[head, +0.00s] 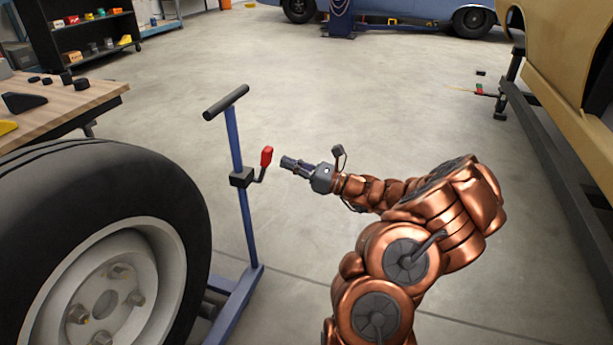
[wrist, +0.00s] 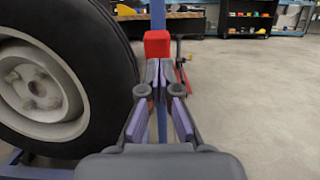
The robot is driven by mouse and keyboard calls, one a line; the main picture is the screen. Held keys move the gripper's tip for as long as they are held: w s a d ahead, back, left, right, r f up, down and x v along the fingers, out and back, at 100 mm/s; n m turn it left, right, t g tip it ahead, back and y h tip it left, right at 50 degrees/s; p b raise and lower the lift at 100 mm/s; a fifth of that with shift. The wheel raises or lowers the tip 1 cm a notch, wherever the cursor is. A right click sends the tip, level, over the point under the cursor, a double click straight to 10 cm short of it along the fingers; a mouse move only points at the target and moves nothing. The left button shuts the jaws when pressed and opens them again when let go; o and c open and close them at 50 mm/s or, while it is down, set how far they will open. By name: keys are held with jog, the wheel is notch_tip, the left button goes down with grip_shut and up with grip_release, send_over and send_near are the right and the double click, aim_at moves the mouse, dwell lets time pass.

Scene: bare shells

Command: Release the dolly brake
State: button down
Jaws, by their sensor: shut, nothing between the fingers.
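The dolly is a blue frame with an upright post (head: 241,190) and a dark cross handle (head: 226,102) on top. Its brake lever has a red grip (head: 266,157) on a bent dark arm from a black block (head: 241,178) on the post. The lever's grip points up. My gripper (head: 284,162) is shut and empty, just right of the red grip in the head view, with a small gap showing. In the wrist view the red grip (wrist: 157,43) stands straight beyond my closed fingertips (wrist: 158,66). The fingertips hide the lever's lower part there.
A large tyre (head: 188,215) with a pale rim stands left of the post. A wooden workbench (head: 75,108) is behind it. A tan car body (head: 570,60) on a dark rail is at the right. The concrete floor between is clear.

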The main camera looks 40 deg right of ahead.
aim_at(272, 152)
jog(key=shift+b+x, duration=0.4)
jog(key=shift+x, duration=0.85)
jog(key=shift+r, duration=0.1)
jog(key=p, duration=0.1)
jog(key=r+p, duration=0.1)
jog(key=p, duration=0.1)
jog(key=shift+w+a+r+g+h, duration=0.1)
jog(key=shift+w+a+g+h, duration=0.1)
jog(key=shift+w+g+h, duration=0.1)
jog(key=w+g+p, duration=0.1)
jog(key=p, duration=0.3)
jog(key=shift+a+r+h, duration=0.25)
jog(key=shift+r+h, duration=0.05)
jog(key=shift+r, duration=0.1)
jog(key=shift+w+a+g+p, duration=0.15)
jog(key=shift+g+p, duration=0.25)
jog(key=shift+p, duration=0.55)
jog(key=shift+f, duration=0.15)
jog(key=p+v, duration=0.5)
jog(key=v, duration=0.9)
jog(key=shift+f, duration=0.2)
